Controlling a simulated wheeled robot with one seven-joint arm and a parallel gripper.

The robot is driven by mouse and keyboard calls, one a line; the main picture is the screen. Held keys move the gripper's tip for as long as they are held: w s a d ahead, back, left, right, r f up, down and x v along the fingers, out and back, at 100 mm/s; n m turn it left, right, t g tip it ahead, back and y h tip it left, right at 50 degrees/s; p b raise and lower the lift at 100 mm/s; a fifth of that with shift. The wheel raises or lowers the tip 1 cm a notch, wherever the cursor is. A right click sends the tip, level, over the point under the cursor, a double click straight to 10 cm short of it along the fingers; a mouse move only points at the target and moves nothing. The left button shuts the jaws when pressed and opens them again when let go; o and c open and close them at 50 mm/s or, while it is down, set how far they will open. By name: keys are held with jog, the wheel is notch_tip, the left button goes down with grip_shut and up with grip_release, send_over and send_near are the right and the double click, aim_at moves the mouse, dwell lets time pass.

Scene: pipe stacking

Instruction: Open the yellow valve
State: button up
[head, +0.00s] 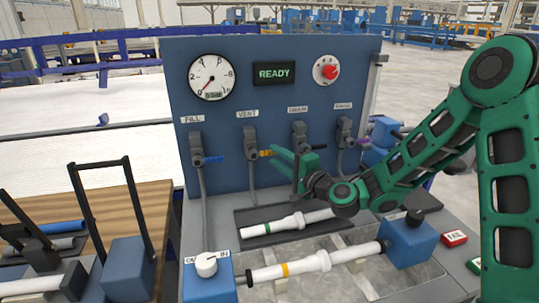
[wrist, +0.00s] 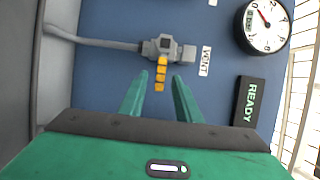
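The yellow valve is the one under the VENT label on the blue panel. Its short yellow handle (head: 265,153) points out to the right of the grey valve body in the head view. In the wrist view the yellow handle (wrist: 160,76) runs from the valve body (wrist: 166,47) toward my gripper. My gripper (wrist: 162,78) is open and empty, with one green finger on each side of the handle in that picture. Contact cannot be told. In the head view my gripper (head: 279,154) is just right of the handle, its fingertips close to it.
Above are a gauge (head: 210,78), a READY display (head: 275,73) and a red knob (head: 329,70). Pipe fixtures (head: 282,266) fill the bench below.

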aim_at(272, 154)
jog(key=shift+x, duration=2)
grip_shut()
